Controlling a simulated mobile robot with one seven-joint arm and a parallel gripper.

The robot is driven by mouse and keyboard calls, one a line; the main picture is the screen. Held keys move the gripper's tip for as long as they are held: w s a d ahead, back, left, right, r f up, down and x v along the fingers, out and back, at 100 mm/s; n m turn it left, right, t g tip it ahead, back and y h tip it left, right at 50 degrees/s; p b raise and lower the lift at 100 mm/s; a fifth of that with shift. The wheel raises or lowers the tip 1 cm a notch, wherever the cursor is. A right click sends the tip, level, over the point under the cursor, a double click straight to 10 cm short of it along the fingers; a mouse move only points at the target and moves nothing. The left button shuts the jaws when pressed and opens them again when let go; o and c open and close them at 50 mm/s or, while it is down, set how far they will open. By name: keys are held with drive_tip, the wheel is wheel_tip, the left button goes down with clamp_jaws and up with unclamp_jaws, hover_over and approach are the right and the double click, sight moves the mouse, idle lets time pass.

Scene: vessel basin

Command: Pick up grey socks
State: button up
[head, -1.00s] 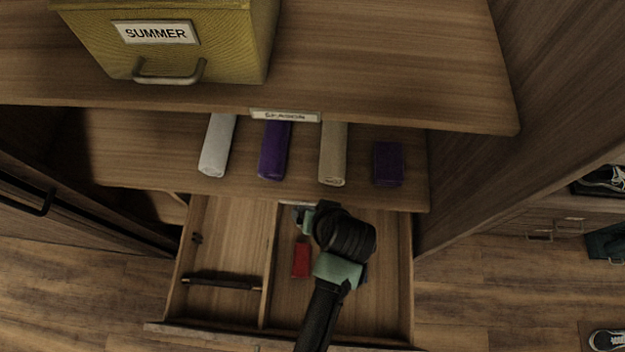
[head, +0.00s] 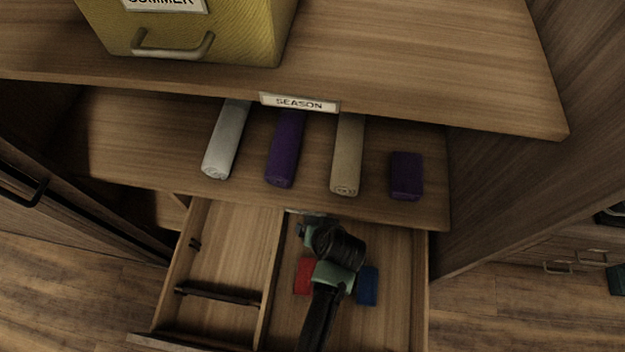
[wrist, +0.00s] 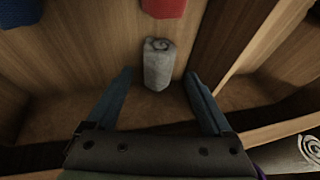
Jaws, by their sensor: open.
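The grey socks (wrist: 158,64) are a small upright-looking roll in the wrist view. They lie in the right compartment of the open drawer (head: 195,285). My gripper (wrist: 158,74) is open, with one finger on each side of the socks and a gap to each; nothing is held. In the head view my gripper (head: 305,230) is over the back of that compartment, and my arm hides the socks there.
A red item (head: 303,277) and a blue item (head: 367,286) lie in the same compartment, beside my arm. A divider (head: 270,290) bounds it on the left. The shelf above holds several rolls (head: 228,140) and a purple block (head: 406,176).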

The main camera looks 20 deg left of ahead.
drive_tip(key=shift+s+x, duration=0.15)
drive_tip(key=shift+x, duration=1.2)
drive_tip(key=shift+s+x, duration=0.1)
drive_tip(key=shift+x, duration=1.2)
drive_tip(key=shift+c, duration=0.2)
drive_tip(key=c, duration=1.1)
drive_tip(key=shift+o, duration=0.2)
drive_tip(key=shift+s+d, duration=0.1)
